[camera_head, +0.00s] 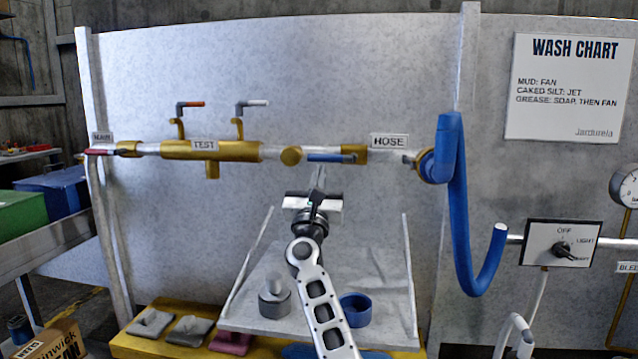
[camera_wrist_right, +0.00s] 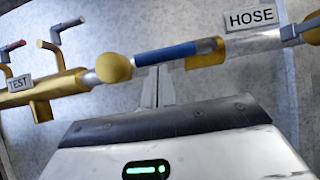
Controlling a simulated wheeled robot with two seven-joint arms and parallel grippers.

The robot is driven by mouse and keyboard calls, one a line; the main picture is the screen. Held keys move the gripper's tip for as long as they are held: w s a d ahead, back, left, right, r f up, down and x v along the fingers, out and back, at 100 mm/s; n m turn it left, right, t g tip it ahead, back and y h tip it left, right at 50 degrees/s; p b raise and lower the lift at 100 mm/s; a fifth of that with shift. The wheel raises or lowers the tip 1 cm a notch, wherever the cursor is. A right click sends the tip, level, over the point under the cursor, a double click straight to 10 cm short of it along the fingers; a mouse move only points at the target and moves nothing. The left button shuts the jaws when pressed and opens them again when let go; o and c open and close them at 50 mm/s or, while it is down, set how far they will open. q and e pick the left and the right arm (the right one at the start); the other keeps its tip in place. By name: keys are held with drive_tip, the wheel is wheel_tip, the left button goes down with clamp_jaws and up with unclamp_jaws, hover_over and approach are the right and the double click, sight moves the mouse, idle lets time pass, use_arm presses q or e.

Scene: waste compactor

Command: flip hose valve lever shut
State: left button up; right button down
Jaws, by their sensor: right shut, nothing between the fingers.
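The hose valve's blue lever (camera_head: 330,157) lies along the horizontal pipe, left of the HOSE label (camera_head: 389,141). A round brass valve part (camera_head: 291,156) is at its left end. The lever (camera_wrist_right: 178,54) and brass part (camera_wrist_right: 113,68) also show in the right wrist view. My right gripper (camera_head: 318,172) is shut and empty, its fingertips just below the lever. In the wrist view the shut fingertips (camera_wrist_right: 157,72) come up close under the lever; whether they touch it I cannot tell. My left gripper is not in view.
A blue hose (camera_head: 461,210) hangs right of the valve. A switch box (camera_head: 560,243) is at right.

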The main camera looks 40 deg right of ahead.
idle(0.4)
drive_tip(key=shift+w+a+r+m+g+h+b, duration=0.15)
drive_tip(key=shift+m+g+h+b, duration=0.25)
drive_tip(key=shift+m+g+b, duration=0.25)
